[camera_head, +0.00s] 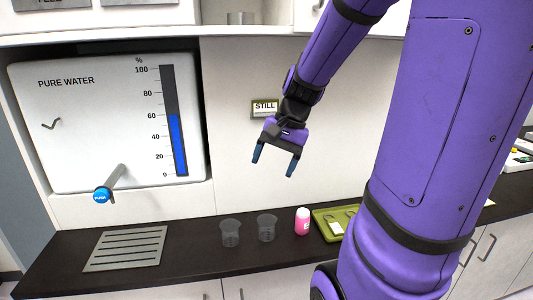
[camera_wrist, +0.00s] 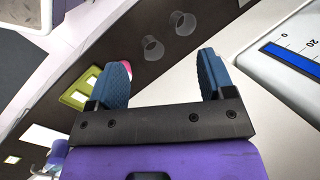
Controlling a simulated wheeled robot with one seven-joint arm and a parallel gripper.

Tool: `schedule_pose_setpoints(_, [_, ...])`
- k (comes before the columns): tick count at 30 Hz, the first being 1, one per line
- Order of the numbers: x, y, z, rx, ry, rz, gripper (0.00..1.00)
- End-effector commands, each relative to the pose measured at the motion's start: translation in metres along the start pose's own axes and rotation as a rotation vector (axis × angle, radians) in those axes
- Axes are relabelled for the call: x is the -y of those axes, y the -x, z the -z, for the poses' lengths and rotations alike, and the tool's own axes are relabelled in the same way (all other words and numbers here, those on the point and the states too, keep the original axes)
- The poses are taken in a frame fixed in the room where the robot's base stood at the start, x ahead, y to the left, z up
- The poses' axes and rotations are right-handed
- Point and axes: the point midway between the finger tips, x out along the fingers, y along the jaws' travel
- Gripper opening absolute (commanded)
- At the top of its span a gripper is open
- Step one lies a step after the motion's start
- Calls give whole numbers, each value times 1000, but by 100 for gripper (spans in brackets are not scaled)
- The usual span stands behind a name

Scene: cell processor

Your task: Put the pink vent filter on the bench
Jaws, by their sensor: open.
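A small pink cylinder with a white top, which looks like the pink vent filter (camera_head: 302,221), stands upright on the dark bench (camera_head: 195,272) between a clear cup and a green tray. In the wrist view the pink filter (camera_wrist: 127,67) is mostly hidden behind one finger. My gripper (camera_head: 274,168) is open and empty, in the air above the bench and a little left of the filter. Its two blue fingers also show spread apart in the wrist view (camera_wrist: 160,80).
Two clear cups (camera_head: 230,233) (camera_head: 267,227) stand left of the filter. A green tray (camera_head: 322,226) with items lies just right of it. A drain grate (camera_head: 125,248) and a blue-tipped water tap (camera_head: 103,195) are at left. My purple arm covers the right side.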

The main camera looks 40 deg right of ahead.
Motion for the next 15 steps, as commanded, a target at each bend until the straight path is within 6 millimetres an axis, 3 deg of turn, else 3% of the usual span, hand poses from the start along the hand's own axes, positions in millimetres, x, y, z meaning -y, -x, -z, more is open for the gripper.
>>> schedule_pose_setpoints(1, [8,6,-17,-32,93,-18,75])
schedule_pose_setpoints(7, [21,25,-72,-158,427,-83,75])
schedule_pose_setpoints(15, [19,48,-132,-336,826,-136,75])
